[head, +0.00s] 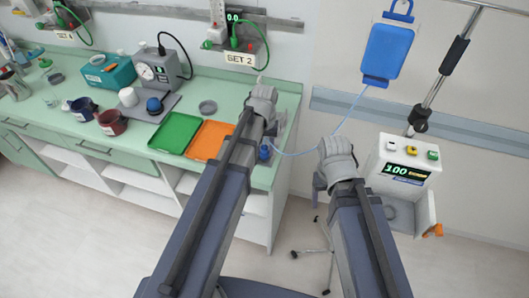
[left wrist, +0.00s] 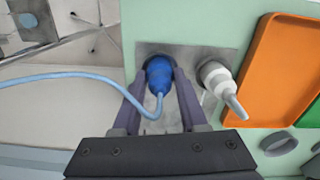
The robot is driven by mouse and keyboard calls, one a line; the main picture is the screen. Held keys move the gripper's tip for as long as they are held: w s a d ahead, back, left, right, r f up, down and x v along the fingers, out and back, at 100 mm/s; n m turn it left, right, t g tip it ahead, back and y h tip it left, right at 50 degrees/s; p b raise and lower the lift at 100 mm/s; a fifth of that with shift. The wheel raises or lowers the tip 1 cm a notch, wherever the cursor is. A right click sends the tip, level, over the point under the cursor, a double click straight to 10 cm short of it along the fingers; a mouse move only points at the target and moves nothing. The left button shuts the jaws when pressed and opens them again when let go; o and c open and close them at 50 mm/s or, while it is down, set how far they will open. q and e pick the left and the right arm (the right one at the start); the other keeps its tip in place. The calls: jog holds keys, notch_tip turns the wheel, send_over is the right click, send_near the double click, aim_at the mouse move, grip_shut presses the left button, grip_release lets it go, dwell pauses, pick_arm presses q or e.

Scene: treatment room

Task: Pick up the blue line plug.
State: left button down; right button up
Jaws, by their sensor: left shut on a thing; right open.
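The blue line plug (left wrist: 158,74) sits between the two fingers of my left gripper (left wrist: 163,84) in the left wrist view, at the grey plate on the counter. My left gripper is shut on it. In the head view the plug (head: 265,153) shows as a small blue piece beside my left wrist. Its light blue line (head: 295,154) runs to the blue bag (head: 389,50) hanging at the upper right. My right gripper (head: 319,188) is open, away from the plug, left of the white pump; its fingers are mostly hidden by my arm.
A white connector (left wrist: 216,78) stands right of the plug. Orange (head: 209,139) and green (head: 175,131) trays lie on the counter (head: 232,87). The pump (head: 402,165) is on a pole at right. The floor (head: 470,255) at lower right is mostly clear.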

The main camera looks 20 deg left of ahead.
aim_at(264, 145)
pick_arm(q)
jog(key=shift+r, duration=0.1)
dwell(0.3)
notch_tip(264, 145, up, 10)
jog(key=p, duration=1)
